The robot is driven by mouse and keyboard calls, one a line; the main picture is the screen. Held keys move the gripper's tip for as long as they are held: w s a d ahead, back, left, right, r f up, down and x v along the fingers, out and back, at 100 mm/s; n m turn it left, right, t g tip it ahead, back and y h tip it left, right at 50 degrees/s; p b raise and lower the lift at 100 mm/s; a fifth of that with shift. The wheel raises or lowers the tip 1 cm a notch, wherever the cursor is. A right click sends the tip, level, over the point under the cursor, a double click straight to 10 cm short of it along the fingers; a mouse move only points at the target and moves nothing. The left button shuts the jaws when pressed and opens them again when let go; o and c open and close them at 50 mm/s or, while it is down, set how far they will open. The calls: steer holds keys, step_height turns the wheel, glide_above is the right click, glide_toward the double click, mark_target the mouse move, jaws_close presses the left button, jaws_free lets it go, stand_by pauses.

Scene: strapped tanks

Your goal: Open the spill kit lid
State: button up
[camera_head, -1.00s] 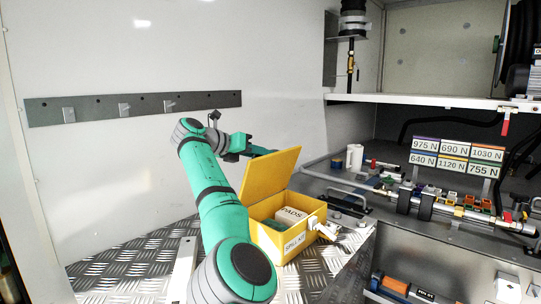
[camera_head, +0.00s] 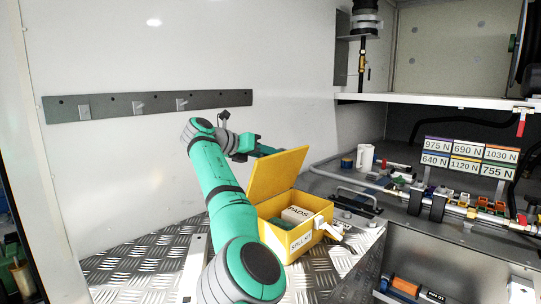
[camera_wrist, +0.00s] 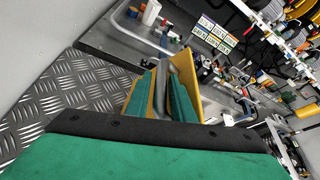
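The yellow spill kit box (camera_head: 290,243) stands on the tread-plate floor in the head view, with "SPILL KIT" on its front. Its yellow lid (camera_head: 281,174) stands up, tilted, at the box's back left side, and the box is open. A white "PADS" pack (camera_head: 297,213) and green items lie inside. A white latch piece (camera_head: 328,229) sticks out at the front right. My gripper (camera_head: 268,150) is at the back of the lid near its upper edge, with its tips partly hidden. The wrist view shows its two green fingers (camera_wrist: 162,98) apart, with yellow and grey surfaces between and around them.
A wall rail with hooks (camera_head: 140,106) is at the left. A metal bench (camera_head: 345,180) with a bar handle, pipes and fittings stands right of the box. Force labels (camera_head: 470,157) stand behind it. Bare tread-plate floor (camera_head: 145,268) lies left of the box.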

steer(key=shift+s+a+r, duration=0.2)
steer(key=shift+a+r, duration=0.05)
steer(key=shift+a, duration=0.15)
steer(key=v, duration=1)
steer(key=shift+s+f, duration=0.1)
steer(key=shift+f, duration=0.05)
steer(key=shift+c, duration=0.6)
